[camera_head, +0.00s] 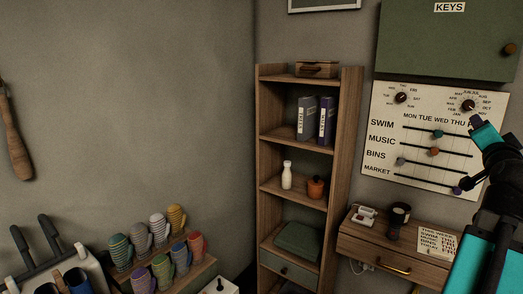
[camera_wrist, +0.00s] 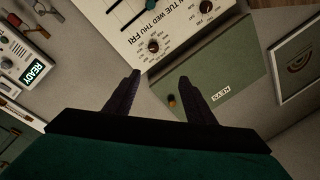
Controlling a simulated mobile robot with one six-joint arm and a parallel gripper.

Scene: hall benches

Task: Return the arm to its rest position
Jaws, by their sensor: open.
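My gripper (camera_wrist: 158,82) shows in the wrist view as two dark fingers standing apart with nothing held between them. The wrist view is turned well over, with the board and the cabinet beyond the fingertips. In the head view my teal and black arm is raised at the right edge, in front of the weekly board (camera_head: 386,180). It hides part of the board's right side. The fingers cannot be made out clearly in the head view. I cannot tell how far the fingertips are from the board.
A green KEYS cabinet (camera_head: 440,45) hangs above the board. Below is a wooden drawer unit (camera_head: 365,238) bearing small items and a note. A wooden shelf (camera_head: 265,150) stands left of it. The wall between is bare.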

